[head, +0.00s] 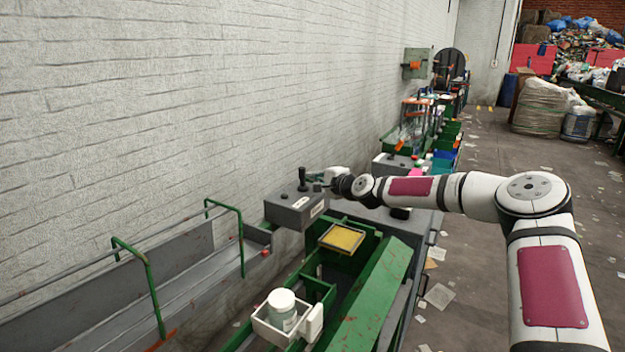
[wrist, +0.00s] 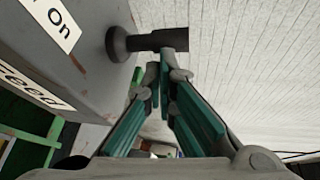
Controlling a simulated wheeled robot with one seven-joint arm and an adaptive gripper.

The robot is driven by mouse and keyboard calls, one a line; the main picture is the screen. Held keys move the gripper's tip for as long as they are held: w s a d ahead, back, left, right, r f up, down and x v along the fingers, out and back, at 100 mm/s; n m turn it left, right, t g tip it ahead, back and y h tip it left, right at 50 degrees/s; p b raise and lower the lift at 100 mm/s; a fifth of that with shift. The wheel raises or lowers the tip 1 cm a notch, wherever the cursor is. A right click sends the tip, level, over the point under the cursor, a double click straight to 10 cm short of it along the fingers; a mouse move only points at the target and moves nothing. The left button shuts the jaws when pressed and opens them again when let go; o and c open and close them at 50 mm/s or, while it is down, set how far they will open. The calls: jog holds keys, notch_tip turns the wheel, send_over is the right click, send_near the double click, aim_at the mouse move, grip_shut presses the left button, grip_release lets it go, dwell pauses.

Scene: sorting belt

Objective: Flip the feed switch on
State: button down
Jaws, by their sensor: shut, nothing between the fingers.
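The feed switch is a grey box (head: 292,208) by the wall with a black lever (head: 302,178) standing up from its top. In the wrist view the lever (wrist: 160,40) sticks out of a round black base. Labels on the box read "On" (wrist: 58,22) and "Feed" (wrist: 32,88). My gripper (head: 322,186) is beside the lever, on its right in the head view. In the wrist view the gripper's fingertips (wrist: 164,72) are together and empty, very close to the lever. I cannot tell whether they touch it.
A green frame holds a yellow tray (head: 342,238) in front of the box. A white holder with a lidded jar (head: 282,308) is nearer. Green rails (head: 145,280) stand at the left by the brick wall. Floor at the right is mostly open, with scattered paper.

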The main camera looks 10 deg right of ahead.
jog(key=shift+w+a+r, duration=0.3)
jog(key=shift+w+a, duration=0.2)
dwell(0.9)
dwell(0.4)
jog(key=shift+s+d+f, duration=0.35)
jog(key=shift+s+d, duration=0.2)
jog(key=shift+d, duration=0.1)
jog(key=shift+s+d+f, duration=0.4)
jog(key=shift+s+d, duration=0.1)
jog(key=shift+d, duration=0.2)
jog(key=shift+s+d+f, duration=0.35)
jog(key=shift+s+d, duration=0.2)
jog(key=shift+d, duration=0.1)
jog(key=s+d+f, duration=0.2)
jog(key=s+d, duration=0.1)
jog(key=shift+d+b, duration=0.25)
jog(key=shift+b, duration=0.1)
jog(key=shift+d, duration=0.1)
